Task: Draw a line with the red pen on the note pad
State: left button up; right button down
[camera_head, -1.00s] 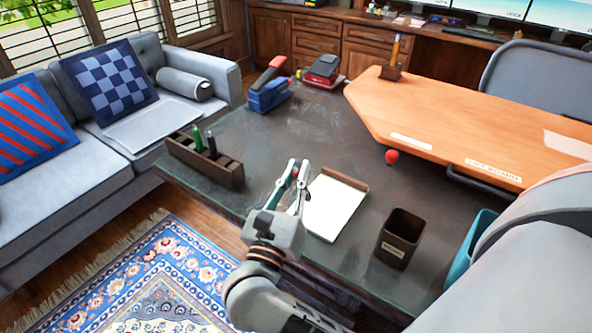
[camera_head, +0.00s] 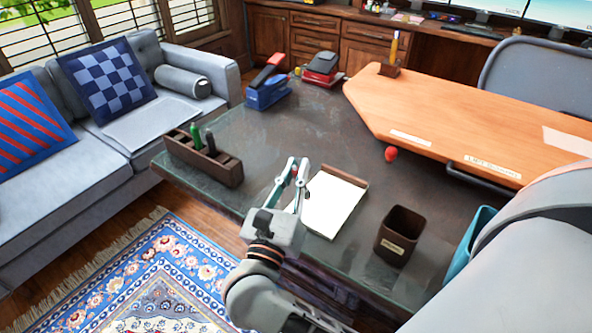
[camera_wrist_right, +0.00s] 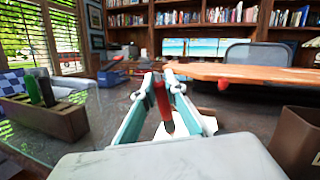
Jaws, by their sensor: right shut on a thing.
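The note pad (camera_head: 334,203), a white sheet on a brown backing, lies on the dark desk in the head view. It also shows behind the fingertips in the right wrist view (camera_wrist_right: 205,124). My right gripper (camera_head: 297,166) is over the desk at the pad's left edge. In the right wrist view, the right gripper (camera_wrist_right: 168,78) is shut on the red pen (camera_wrist_right: 161,98). The pen is near upright, its dark tip down in front of the pad. I cannot tell whether the tip touches anything. My left gripper is out of view.
A brown pen holder (camera_head: 205,163) with a green and a dark pen stands left on the desk (camera_head: 270,145). A brown cup (camera_head: 399,237) stands right of the pad.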

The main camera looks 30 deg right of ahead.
jog(key=shift+f, duration=0.4)
dwell(0.8)
jog(key=shift+s, duration=0.1)
jog(key=shift+s+d, duration=0.25)
jog(key=shift+s, duration=0.3)
jog(key=shift+s, duration=0.15)
jog(key=shift+s+d, duration=0.3)
jog(key=shift+s, duration=0.25)
jog(key=shift+s, duration=0.1)
jog(key=shift+s+d, duration=0.25)
jog(key=shift+s, duration=0.3)
jog(key=shift+s, duration=0.1)
